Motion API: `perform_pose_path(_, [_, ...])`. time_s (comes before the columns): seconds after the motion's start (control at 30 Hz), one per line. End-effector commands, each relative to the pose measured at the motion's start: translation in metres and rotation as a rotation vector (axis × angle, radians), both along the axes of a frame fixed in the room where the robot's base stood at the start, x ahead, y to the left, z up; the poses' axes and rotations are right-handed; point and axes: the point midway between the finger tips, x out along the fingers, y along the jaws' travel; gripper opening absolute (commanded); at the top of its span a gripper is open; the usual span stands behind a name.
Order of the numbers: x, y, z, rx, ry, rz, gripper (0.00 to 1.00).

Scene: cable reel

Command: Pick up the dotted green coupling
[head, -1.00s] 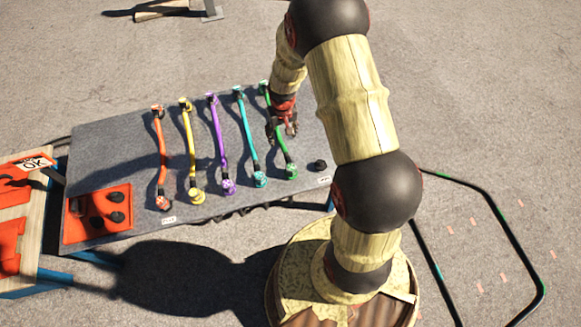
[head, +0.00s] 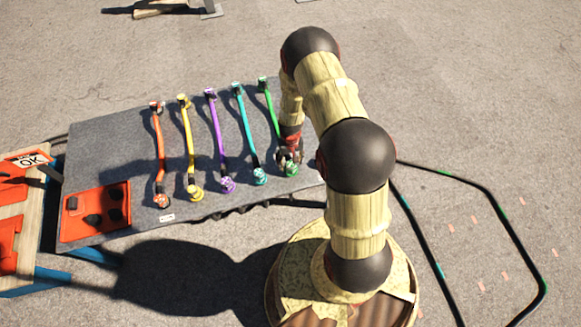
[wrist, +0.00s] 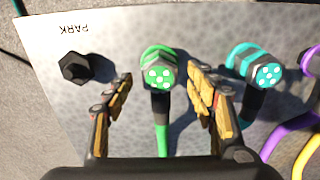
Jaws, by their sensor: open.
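The dotted green coupling (wrist: 159,72) has a green face with white dots and sits at the near end of a green cable (wrist: 162,138) on the grey table. In the wrist view it lies between and a little beyond the open fingers of my gripper (wrist: 164,98), with nothing held. In the head view my gripper (head: 289,156) is just above the near end of the green cable, and the green coupling (head: 291,170) shows just below it. A dotted teal coupling (wrist: 266,72) lies to the right in the wrist view.
Teal, purple (head: 227,185), yellow (head: 195,192) and orange (head: 161,200) couplings stand in a row along the table's near side. A black hex peg (wrist: 76,68) stands beside the PARK label. An orange panel (head: 95,212) is at the table's left.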

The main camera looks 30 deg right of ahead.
Motion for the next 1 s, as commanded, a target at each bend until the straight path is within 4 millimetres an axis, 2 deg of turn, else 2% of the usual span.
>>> perform_pose_path(0.03, [-0.001,0.0001,-0.0107,0.001,0.002,0.0,0.56])
perform_pose_path(0.1, [-0.0008,-0.0001,-0.0165,0.001,0.002,-0.001,0.56])
perform_pose_path(0.37, [-0.0004,-0.0002,-0.0166,0.0,0.001,-0.001,0.55])
perform_pose_path(1.0, [-0.0004,-0.0001,-0.0165,0.0,0.001,-0.001,0.19])
